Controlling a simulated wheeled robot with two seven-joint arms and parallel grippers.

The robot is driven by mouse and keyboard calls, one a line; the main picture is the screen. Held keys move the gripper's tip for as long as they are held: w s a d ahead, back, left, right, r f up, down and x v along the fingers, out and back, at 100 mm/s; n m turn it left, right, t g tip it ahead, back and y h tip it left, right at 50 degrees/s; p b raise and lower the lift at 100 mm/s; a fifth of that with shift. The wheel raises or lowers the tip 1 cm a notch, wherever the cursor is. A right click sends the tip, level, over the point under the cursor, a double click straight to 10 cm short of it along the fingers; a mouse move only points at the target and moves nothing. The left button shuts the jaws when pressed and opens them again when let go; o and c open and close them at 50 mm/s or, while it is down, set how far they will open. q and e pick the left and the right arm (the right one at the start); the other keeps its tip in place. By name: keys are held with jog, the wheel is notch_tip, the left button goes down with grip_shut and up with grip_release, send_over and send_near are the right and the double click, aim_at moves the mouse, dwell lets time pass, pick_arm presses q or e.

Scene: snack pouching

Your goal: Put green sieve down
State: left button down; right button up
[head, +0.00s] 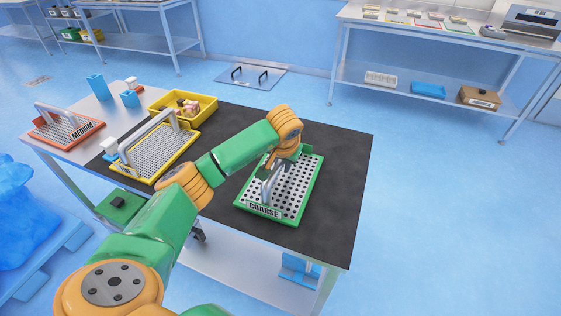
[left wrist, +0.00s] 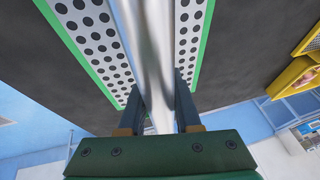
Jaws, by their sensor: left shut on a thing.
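The green sieve (head: 298,190), with a green rim, a white plate with dark holes and the label COARSE, is at the right part of the dark table top. It looks level; I cannot tell whether it touches the mat or hangs slightly above. My left gripper (head: 272,166) is shut on its grey handle. In the left wrist view the left gripper's fingers (left wrist: 159,112) close on the metal handle, with the sieve plate (left wrist: 88,28) beyond. The arm hides part of the table behind it. My right gripper is not in view.
The dark mat (head: 338,190) is bare right of the sieve. Left are a yellow sieve (head: 153,152), a yellow tray (head: 207,107) with several pieces, a red MEDIUM sieve (head: 55,135) and blue cups (head: 98,87). A shelf table (head: 430,35) stands at the back right.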

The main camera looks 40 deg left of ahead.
pick_arm(q)
jog(key=shift+f, duration=0.4)
jog(key=shift+f, duration=0.1)
jog(key=c, duration=0.6)
grip_release()
jog(key=shift+r, duration=0.2)
jog(key=v, duration=1.2)
jog(key=shift+f, duration=0.1)
